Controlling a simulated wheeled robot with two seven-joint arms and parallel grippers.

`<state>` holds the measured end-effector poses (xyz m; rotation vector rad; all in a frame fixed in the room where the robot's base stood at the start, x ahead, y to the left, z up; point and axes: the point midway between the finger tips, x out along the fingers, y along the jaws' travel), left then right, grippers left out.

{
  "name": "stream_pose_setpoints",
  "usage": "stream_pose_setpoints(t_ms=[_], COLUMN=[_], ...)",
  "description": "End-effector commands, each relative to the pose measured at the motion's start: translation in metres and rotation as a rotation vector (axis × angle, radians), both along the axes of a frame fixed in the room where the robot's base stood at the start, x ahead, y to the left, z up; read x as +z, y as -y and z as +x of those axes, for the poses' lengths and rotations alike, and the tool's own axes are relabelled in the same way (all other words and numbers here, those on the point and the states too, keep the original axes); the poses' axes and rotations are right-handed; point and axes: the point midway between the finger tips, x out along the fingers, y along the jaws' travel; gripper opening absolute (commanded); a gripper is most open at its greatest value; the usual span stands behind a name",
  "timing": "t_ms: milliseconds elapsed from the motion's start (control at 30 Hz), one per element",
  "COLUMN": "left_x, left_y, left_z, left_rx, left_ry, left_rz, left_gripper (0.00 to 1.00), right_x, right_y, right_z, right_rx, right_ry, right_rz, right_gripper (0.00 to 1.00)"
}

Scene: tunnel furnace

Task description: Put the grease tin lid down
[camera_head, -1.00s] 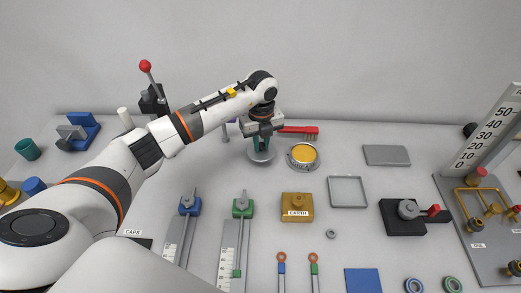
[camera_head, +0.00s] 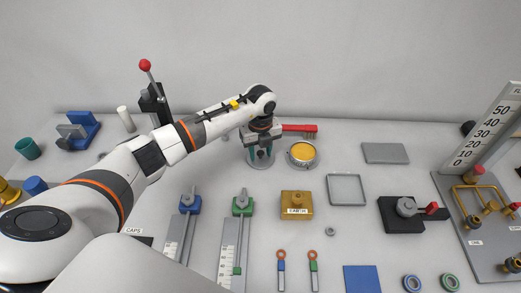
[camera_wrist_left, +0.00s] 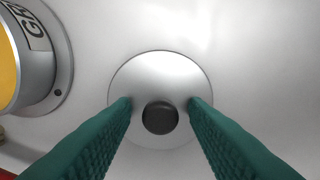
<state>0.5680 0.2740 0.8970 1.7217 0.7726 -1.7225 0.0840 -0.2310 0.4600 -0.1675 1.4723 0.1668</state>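The grease tin lid (camera_head: 260,165) is a round grey disc with a dark knob, lying flat on the table. In the left wrist view the lid (camera_wrist_left: 160,70) is seen from above with its knob (camera_wrist_left: 160,118). My left gripper (camera_head: 260,153) is open above the lid. Its green fingertips (camera_wrist_left: 159,104) stand on either side of the knob, with a gap on both sides. The grease tin (camera_head: 302,154), with yellow grease inside, stands just right of the lid, apart from it. It is partly visible in the left wrist view (camera_wrist_left: 40,65). My right gripper is not in view.
A red brush (camera_head: 300,128) lies behind the tin. A grey plate (camera_head: 385,153) and a shallow tray (camera_head: 346,189) are to the right. A brass block (camera_head: 297,204) and slide gauges (camera_head: 241,235) are in front. The table between lid and gauges is clear.

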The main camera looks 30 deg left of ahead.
Motion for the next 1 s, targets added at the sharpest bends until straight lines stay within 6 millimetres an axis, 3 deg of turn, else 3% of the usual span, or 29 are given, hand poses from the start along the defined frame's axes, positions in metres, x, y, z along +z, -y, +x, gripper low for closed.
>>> stream_pose_setpoints(t_ms=[267,700,1000], left_x=[0.011,0.098,0.123], left_y=[0.000,0.000,0.000], left_z=[0.001,0.001,0.000], left_rx=[0.000,0.001,0.000], left_ry=[0.004,0.004,0.000], left_rz=[-0.001,0.000,0.000], left_gripper=[0.41,0.41,0.41], right_x=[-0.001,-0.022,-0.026], right_y=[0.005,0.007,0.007], right_z=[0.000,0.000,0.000], right_rx=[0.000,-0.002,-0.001], right_ry=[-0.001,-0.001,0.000], right_rz=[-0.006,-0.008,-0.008], right_gripper=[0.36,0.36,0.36])
